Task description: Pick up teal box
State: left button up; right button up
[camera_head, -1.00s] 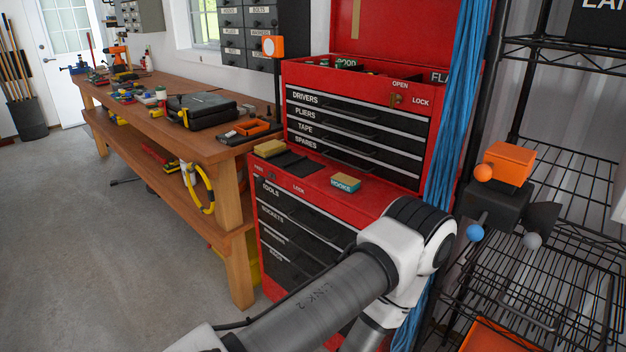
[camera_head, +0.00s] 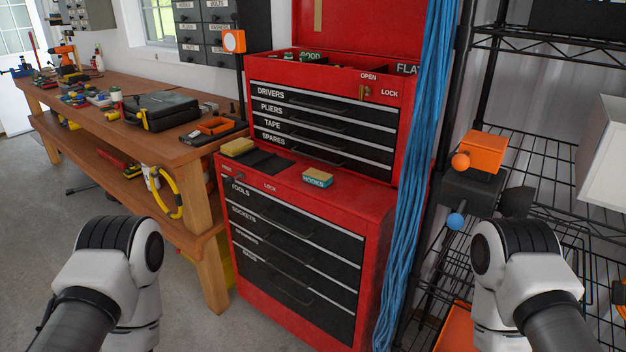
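A small teal box (camera_head: 317,181) with a tan top and the word "HOOKS" on its side sits on the red top ledge of the lower tool cabinet (camera_head: 377,207). Nothing touches it. My left and right arms show at the lower left and lower right, both apart from the box. Neither gripper is in the picture; only white arm joints and dark links show.
A yellow box (camera_head: 238,147) and a dark mat lie left of the teal box on the same ledge. The red upper chest (camera_head: 318,83) stands behind. Blue cords (camera_head: 412,190) hang at the right, before a black wire shelf (camera_head: 545,140). A wooden workbench (camera_head: 172,150) stands left.

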aim_at(322, 179)
jog(key=i+j+u, duration=0.15)
jog(key=u, duration=1.2)
jog(key=i+z, duration=0.1)
jog(key=i, duration=0.4)
jog(key=i+j+z, duration=0.15)
jog(key=i, duration=0.3)
jog(key=i+j+z, duration=0.1)
jog(key=i, duration=0.4)
jog(key=i+j+z, duration=0.15)
jog(key=i, duration=0.35)
jog(key=i+j+z, duration=0.1)
jog(key=i+j, duration=0.15)
jog(key=i, duration=0.2)
